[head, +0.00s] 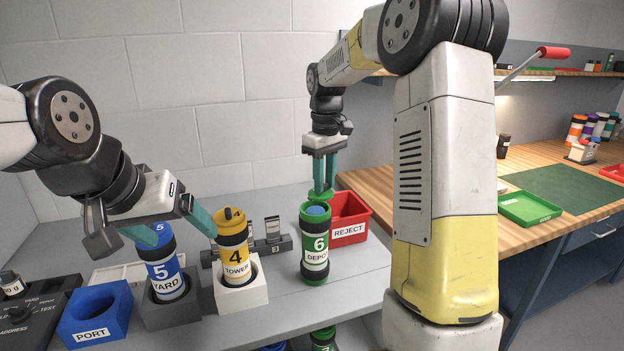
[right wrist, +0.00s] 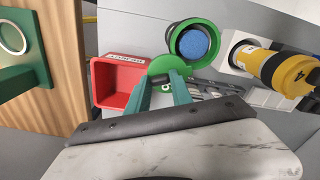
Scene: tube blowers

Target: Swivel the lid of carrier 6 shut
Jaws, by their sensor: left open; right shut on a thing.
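Carrier 6 (head: 315,243), a green, white and black tube labelled 6 DEPOT, stands upright on the grey bench. Its mouth is uncovered and shows a blue filling, also seen from above in the right wrist view (right wrist: 194,43). Its green lid (right wrist: 165,68) is swung out to the side of the mouth. My right gripper (head: 323,190) points down and is shut on this lid; its teal fingers meet the lid in the right wrist view (right wrist: 167,82). My left gripper (head: 182,228) is open, its fingers spread near the tops of carriers 5 and 4.
Blue carrier 5 (head: 163,272) and yellow carrier 4 (head: 234,257) stand in holders left of carrier 6. An empty blue PORT holder (head: 93,328) is at far left. The red REJECT bin (head: 348,214) stands right behind carrier 6. A low dark rack (head: 271,245) lies behind carrier 4.

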